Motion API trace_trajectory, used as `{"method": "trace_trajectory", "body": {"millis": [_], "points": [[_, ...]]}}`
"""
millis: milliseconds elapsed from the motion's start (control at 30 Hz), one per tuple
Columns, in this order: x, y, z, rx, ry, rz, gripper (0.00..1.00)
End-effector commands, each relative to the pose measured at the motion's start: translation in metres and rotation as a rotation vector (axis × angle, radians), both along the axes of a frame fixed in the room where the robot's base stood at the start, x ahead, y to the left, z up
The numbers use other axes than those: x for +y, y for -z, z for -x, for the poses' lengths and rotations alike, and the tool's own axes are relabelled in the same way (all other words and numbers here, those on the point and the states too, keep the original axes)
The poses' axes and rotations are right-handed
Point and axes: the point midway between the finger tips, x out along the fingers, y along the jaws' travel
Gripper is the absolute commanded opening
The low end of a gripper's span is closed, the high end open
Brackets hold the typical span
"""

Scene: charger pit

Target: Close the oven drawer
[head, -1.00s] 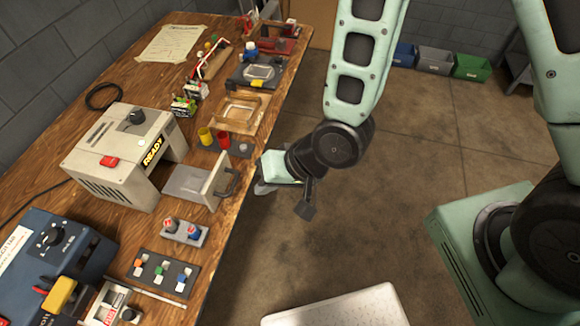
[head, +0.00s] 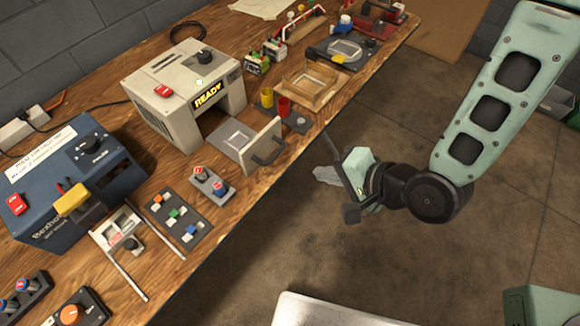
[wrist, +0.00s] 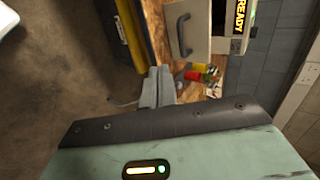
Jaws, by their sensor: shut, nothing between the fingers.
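The beige oven (head: 185,95) with a lit READY label stands on the wooden bench. Its drawer (head: 240,140) is pulled out toward the bench's front edge, with a dark handle (head: 268,152) on the front panel. In the wrist view the drawer front (wrist: 195,35) and its handle (wrist: 183,33) show at the top. My gripper (head: 325,176) is off the bench's front edge, to the right of the drawer and apart from it. In the wrist view its fingers (wrist: 157,88) are together with nothing held.
A yellow cup (head: 267,97) and a red cup (head: 284,106) stand just beside the drawer. A wooden tray (head: 312,85) lies behind them. A switch block (head: 211,184) sits in front of the drawer's near side.

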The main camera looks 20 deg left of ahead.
Motion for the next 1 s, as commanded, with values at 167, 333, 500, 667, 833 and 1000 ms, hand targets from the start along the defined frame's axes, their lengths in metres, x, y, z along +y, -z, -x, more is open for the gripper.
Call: {"method": "trace_trajectory", "body": {"millis": [167,333,500,667,833,1000], "points": [[0.005,0.01,-0.003,-0.004,-0.001,-0.003,0.0],[0.009,0.014,-0.004,-0.005,0.0,0.0,0.0],[0.019,0.021,-0.004,-0.003,-0.002,0.002,0.0],[0.043,0.037,-0.014,0.0,-0.002,0.003,0.0],[0.067,0.035,-0.024,-0.004,-0.003,0.001,0.0],[0.081,0.034,-0.029,-0.002,-0.002,0.004,0.0]]}}
